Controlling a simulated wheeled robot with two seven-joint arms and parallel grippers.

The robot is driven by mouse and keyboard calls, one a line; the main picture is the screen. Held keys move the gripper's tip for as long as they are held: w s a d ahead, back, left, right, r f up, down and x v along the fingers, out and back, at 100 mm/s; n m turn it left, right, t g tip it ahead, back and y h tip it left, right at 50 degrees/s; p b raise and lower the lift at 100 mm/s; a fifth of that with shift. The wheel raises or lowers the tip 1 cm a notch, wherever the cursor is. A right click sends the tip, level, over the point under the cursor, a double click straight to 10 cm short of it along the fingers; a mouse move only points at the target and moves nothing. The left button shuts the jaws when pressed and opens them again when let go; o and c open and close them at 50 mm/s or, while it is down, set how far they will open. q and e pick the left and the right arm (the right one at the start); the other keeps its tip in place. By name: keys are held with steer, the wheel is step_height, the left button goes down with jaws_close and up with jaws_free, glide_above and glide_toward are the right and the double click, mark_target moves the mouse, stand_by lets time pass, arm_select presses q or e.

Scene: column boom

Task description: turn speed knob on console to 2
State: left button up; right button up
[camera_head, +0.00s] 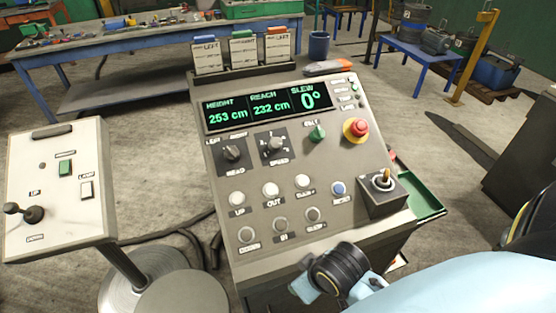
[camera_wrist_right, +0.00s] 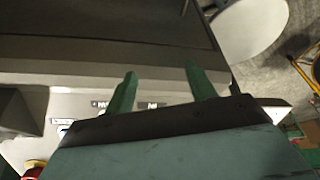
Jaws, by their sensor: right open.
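The console (camera_head: 345,155) stands in front of me with a sloped grey panel. Its speed knob (camera_head: 271,144) is a dark dial on a dark square plate with small numbers around it, right of the similar head knob (camera_head: 232,153). Which number the speed knob points at is too small to tell. My right arm comes in at the lower right, its wrist over the console's front edge; its fingers are hidden in the head view. In the right wrist view my right gripper (camera_wrist_right: 160,84) shows two green fingers, apart with nothing between them. My left gripper is not in view.
The display (camera_head: 268,105) reads height 253 cm, reach 232 cm, slew 0°. A white pedestal box (camera_head: 60,190) stands left.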

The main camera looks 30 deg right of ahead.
step_height(320, 180, up, 5)
steer(key=w, duration=0.1)
steer(key=m+t+h+p, duration=0.1)
steer(key=m+t+h, duration=0.15)
steer(key=t, duration=0.65)
glide_toward(277, 143)
steer(key=shift+m, duration=0.45)
steer(key=x, duration=0.9)
steer(key=shift+w+f, duration=0.1)
steer(key=shift+w, duration=0.05)
steer(key=c, duration=1)
steer(key=shift+o, duration=0.2)
steer(key=shift+d+n+y, duration=0.1)
steer(key=shift+n+y, duration=0.15)
steer(key=shift+n, duration=0.05)
